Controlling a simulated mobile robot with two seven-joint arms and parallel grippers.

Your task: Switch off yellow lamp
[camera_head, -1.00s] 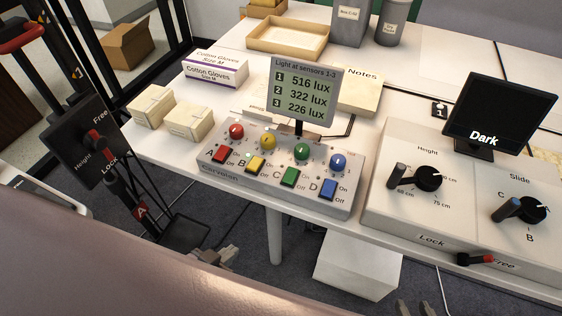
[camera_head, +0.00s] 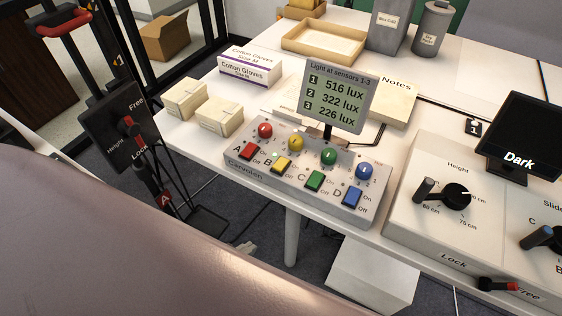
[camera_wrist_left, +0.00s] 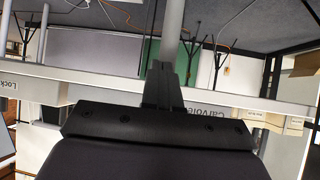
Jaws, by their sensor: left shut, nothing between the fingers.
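The grey control box (camera_head: 238,170) stands on the white table with red, yellow, green and blue domes in a row. The yellow dome (camera_head: 296,142) is second from left. The yellow rocker switch (camera_head: 282,164), marked B, sits in front of it, with a small pale light beside it. The lux display (camera_head: 338,98) reads 516, 322 and 226. My left gripper (camera_head: 244,249) shows small and partly hidden, below the table's front edge, apart from the box. In the left wrist view its fingers (camera_wrist_left: 164,88) are together and empty. My right gripper is not in view.
A height and slide panel (camera_head: 420,225) with black knobs stands right of the control box. Small cartons (camera_head: 220,116) and a glove box (camera_head: 250,70) lie behind left. A lever post (camera_head: 125,125) stands at left. A white box (camera_head: 370,275) is below the table.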

